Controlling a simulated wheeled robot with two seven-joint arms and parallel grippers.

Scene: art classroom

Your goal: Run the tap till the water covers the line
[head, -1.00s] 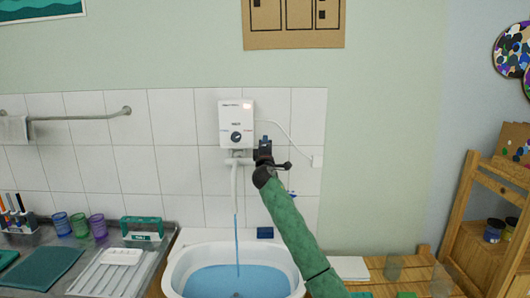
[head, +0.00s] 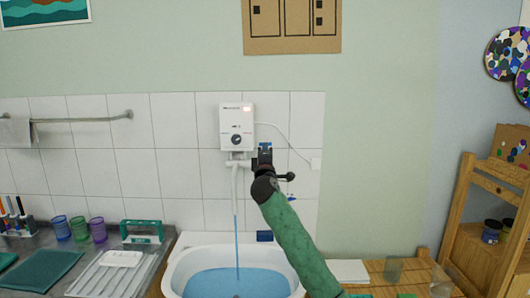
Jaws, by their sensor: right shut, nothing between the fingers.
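A white water heater (head: 237,128) with a dark dial hangs on the tiled wall. From its mixer, a white spout (head: 234,188) points down. A thin blue stream (head: 237,240) runs from it into the white basin (head: 176,272). Blue water (head: 215,284) lies across the basin; its front is cut off by the picture's bottom edge, and I cannot make out a line. My right gripper (head: 265,150) is shut and empty, just right of the spout at the mixer's right end. It hides that part of the tap, and I cannot tell whether it touches it. My left gripper is out of view.
Left of the basin is a counter with a ribbed drainer (head: 105,280), coloured cups (head: 80,230) and a green-handled rack (head: 142,231). Right of it, a wooden surface holds clear glasses (head: 393,270). A wooden shelf unit (head: 470,215) stands at the far right.

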